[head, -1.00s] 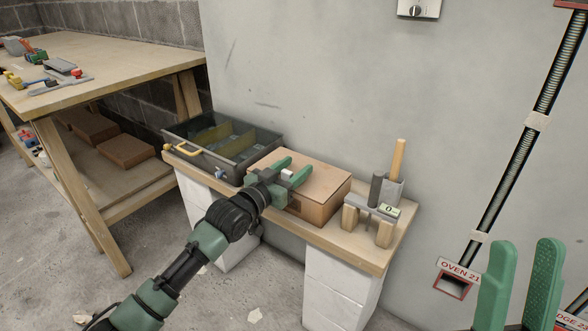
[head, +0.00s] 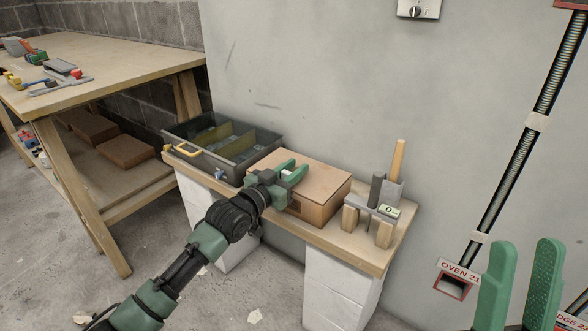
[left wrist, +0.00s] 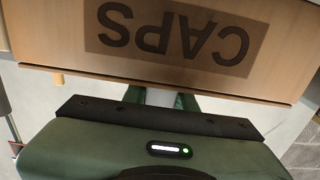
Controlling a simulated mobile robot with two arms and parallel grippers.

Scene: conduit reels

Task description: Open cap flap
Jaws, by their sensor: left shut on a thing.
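The cardboard box (head: 318,182) sits on the small bench with its top flap lying flat. The left wrist view shows its front face with the dark word CAPS (left wrist: 175,38), upside down. My left gripper (head: 291,172) is at the box's left front edge, its green fingers shut on a small white tab (head: 288,172). In the left wrist view the white tab (left wrist: 160,97) shows between the fingers, just below the box edge; the fingertips are mostly hidden. My right gripper (head: 520,285) is at the lower right, its two green fingers apart and empty.
A grey divided tray (head: 222,145) with a yellow handle stands left of the box. A metal fixture with a wooden rod (head: 397,160) stands on wooden blocks at the right. A conduit (head: 520,145) runs down the wall to a port labelled OVEN 21. A workbench (head: 110,70) is at left.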

